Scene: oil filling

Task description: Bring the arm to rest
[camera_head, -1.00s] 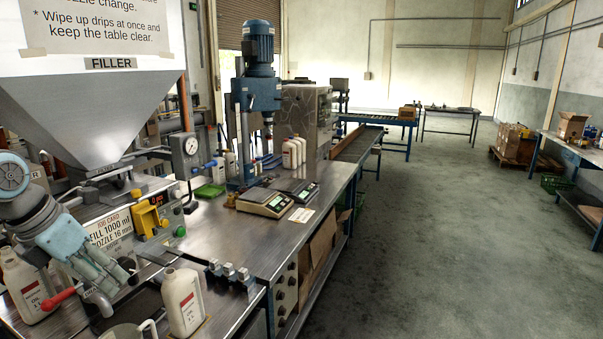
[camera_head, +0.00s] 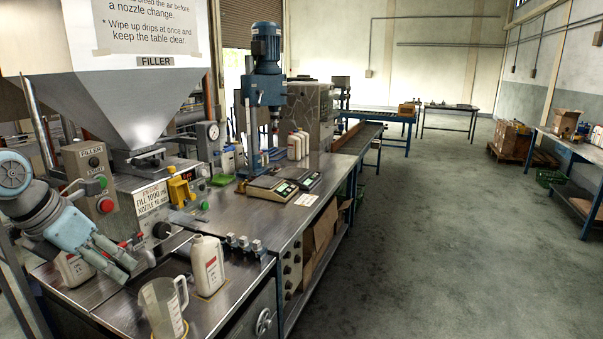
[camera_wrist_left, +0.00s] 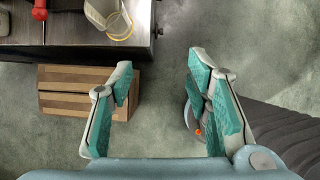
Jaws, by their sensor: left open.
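My left gripper (camera_head: 118,260) is at the lower left of the head view, in front of the filler bench (camera_head: 110,297). In the left wrist view, its teal-padded fingers (camera_wrist_left: 160,82) are spread apart, with only floor between them. The filler (camera_head: 110,85), with its grey hopper, stands behind my left arm. A white bottle (camera_head: 207,268) stands upright on the bench, apart from the gripper. Another white bottle (camera_head: 73,268) is partly hidden behind my arm. My right gripper is not in view.
A clear measuring jug (camera_head: 160,308) stands near the bench's front edge; it also shows in the left wrist view (camera_wrist_left: 112,18). A slatted wooden platform (camera_wrist_left: 75,103) lies on the floor below the bench. Scales (camera_head: 270,189) stand farther back.

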